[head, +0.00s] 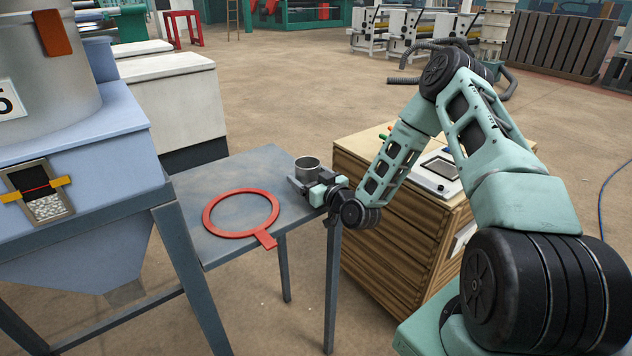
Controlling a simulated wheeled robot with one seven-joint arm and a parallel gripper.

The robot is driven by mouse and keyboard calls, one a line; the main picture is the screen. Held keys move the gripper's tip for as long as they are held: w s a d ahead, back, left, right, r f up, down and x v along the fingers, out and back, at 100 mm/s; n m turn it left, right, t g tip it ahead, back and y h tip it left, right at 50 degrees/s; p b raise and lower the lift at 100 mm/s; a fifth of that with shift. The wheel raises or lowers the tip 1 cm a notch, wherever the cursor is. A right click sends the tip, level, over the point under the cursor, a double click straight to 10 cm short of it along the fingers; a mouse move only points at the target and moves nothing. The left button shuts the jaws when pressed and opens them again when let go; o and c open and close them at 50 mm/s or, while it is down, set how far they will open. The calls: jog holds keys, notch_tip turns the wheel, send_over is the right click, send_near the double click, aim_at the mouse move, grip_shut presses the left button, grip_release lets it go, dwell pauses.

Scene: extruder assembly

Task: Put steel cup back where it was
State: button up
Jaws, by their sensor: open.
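The steel cup (307,173) stands upright at the right side of the grey metal table (190,190). My gripper (303,184) reaches in from the right, low over the table's right edge. Its jaws are open and its fingers are at the cup, which hides part of them. I cannot tell whether a finger touches the cup. The lower part of the cup is partly hidden by the gripper. A flat red ring with a tab (266,239) lies on the table to the left of the cup.
A blue hopper machine (75,190) with a small window of white pellets stands left of the table. A wooden cabinet (385,240) with a grey device (436,174) on top stands to the right, behind my arm. The table's back left is clear.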

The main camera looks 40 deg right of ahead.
jog(key=s+b, duration=0.4)
jog(key=s, duration=0.7)
jog(key=shift+s+d, duration=0.2)
jog(key=shift+s, duration=0.15)
